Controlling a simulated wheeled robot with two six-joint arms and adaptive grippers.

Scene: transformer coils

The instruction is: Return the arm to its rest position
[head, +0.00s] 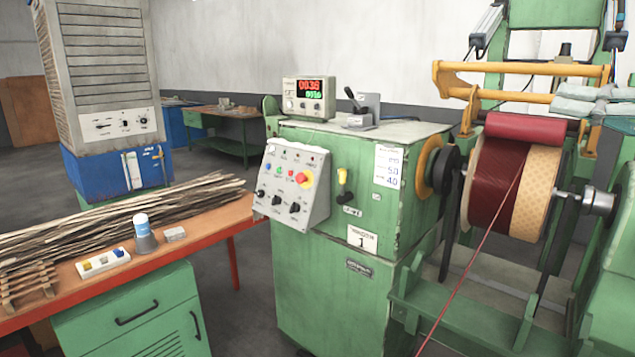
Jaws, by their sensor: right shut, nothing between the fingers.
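Neither of my grippers nor my arms can be made out in the head view. The green winding machine (335,270) stands in the middle. Its sloped control panel (292,185) has several knobs and a red button on yellow. A coil of dark red wire (497,185) sits on the shaft at right, with a tan dotted band (540,190) beside it. A red wire (470,262) runs from the coil down to the bottom edge. A counter box (309,97) with lit digits stands on the machine top.
Yellow bars (520,70) cross above the coil. Grey floor shows between bench and machine.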

